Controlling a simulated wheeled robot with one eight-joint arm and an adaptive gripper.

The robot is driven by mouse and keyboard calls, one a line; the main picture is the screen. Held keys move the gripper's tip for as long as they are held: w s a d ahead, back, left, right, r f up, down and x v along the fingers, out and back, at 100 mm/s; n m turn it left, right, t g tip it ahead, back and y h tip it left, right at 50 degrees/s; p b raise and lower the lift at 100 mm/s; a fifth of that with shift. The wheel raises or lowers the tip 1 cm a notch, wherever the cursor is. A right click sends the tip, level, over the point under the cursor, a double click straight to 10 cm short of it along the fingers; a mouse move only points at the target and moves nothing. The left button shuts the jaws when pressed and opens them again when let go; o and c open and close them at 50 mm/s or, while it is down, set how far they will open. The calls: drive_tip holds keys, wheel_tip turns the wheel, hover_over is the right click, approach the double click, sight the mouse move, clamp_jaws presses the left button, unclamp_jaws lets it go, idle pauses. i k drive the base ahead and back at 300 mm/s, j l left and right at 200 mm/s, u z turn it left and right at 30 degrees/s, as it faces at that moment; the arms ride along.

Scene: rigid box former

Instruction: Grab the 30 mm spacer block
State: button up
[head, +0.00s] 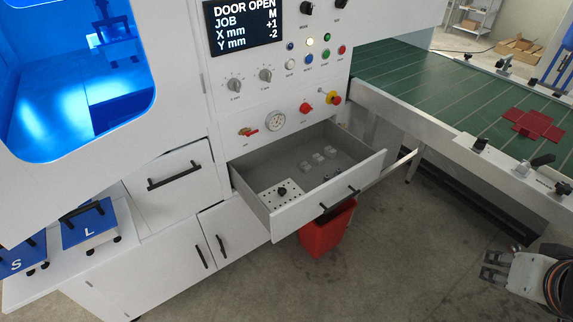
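Several small pale grey blocks (318,159) stand in a row on the floor of the open drawer (297,217), in its back right part. They look like spacer blocks. Any size marks are too small to read, so I cannot tell which one is 30 mm. A white perforated plate with a black knob (281,193) lies in the drawer's left part. Small dark items lie near the drawer's front right. My gripper (484,266) is at the lower right, far from the drawer. Its fingers are apart with nothing seen between them.
A red bin (327,232) stands under the drawer. An open panel edge (391,172) juts out right of it. The green conveyor (430,85) carries a red cross-shaped blank (534,124). Blue S and L formers (89,226) stand at left. The floor between drawer and gripper is clear.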

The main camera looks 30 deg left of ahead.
sight(318, 159)
drive_tip(key=i+j+u, duration=0.25)
drive_tip(key=u, duration=0.2)
drive_tip(key=i+j+u, duration=0.1)
drive_tip(key=i+u, duration=0.25)
drive_tip(key=u, duration=0.15)
drive_tip(key=i+u, duration=0.15)
drive_tip(key=i, duration=0.85)
drive_tip(key=i+l, duration=0.1)
drive_tip(key=l, duration=0.2)
drive_tip(key=k, duration=0.5)
